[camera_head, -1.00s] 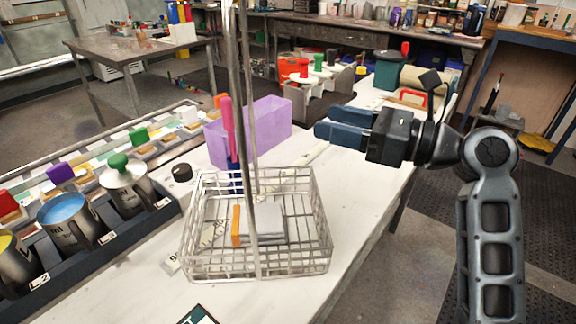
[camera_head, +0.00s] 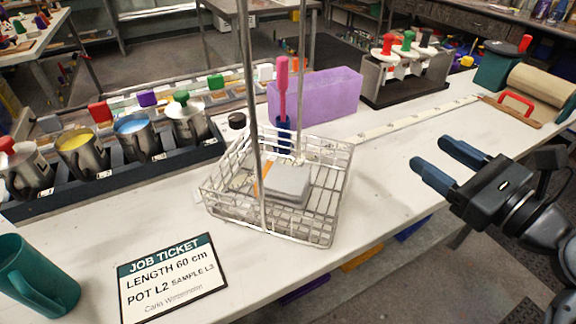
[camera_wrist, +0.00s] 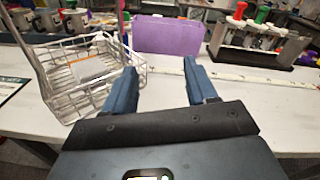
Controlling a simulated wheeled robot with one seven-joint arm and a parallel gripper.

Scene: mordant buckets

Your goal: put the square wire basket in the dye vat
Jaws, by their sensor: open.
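The square wire basket (camera_head: 325,205) stands upright on the white table in the head view, with a grey folded bundle with an orange band (camera_head: 288,183) inside. Tall metal rods rise from it past the top edge of the picture. It also shows at the left of the wrist view (camera_wrist: 140,66). My gripper (camera_head: 440,163) is open and empty, to the right of the basket and apart from it; its blue fingers also show in the wrist view (camera_wrist: 158,82). I cannot tell which thing is the dye vat; a purple box (camera_head: 318,95) stands behind the basket.
Several metal pots (camera_head: 138,138) stand in a dark rack at the left. A job ticket (camera_head: 172,278) reads "POT L2", near a teal mug (camera_head: 35,277). A measuring strip (camera_head: 420,118) runs along the table. A red-handled board (camera_head: 515,108) lies at the right.

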